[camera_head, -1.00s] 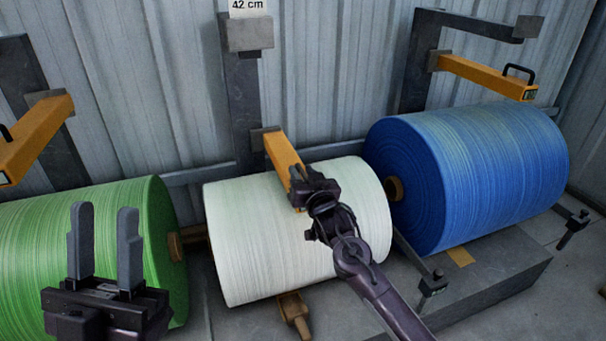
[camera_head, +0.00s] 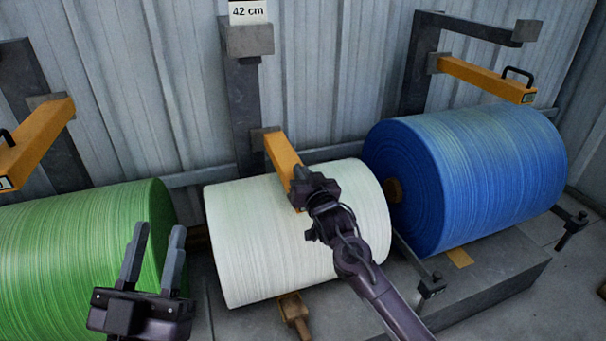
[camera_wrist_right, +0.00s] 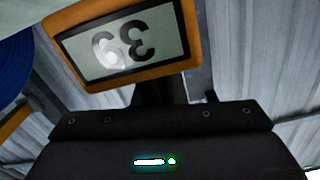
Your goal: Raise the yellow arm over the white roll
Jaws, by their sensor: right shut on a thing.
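The white roll (camera_head: 255,235) lies on its side in the middle of the head view. The yellow arm (camera_head: 281,155) slopes from a grey post bracket down over the roll; I cannot tell whether it touches the roll. My right gripper (camera_head: 303,188) is at the arm's front end, shut on what looks like its handle, which the gripper hides. In the right wrist view the yellow arm's end (camera_wrist_right: 185,72) frames a number plate (camera_wrist_right: 125,45), seen upside down, close to the gripper. My left gripper (camera_head: 158,237) is open and empty in front of the green roll.
A green roll (camera_head: 75,240) lies at left and a blue roll (camera_head: 500,165) at right, with their own yellow arms (camera_head: 35,135) (camera_head: 485,78). A grey block with a "42 cm" sign (camera_head: 248,12) tops the middle post (camera_head: 243,110). A corrugated wall (camera_head: 320,80) stands behind.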

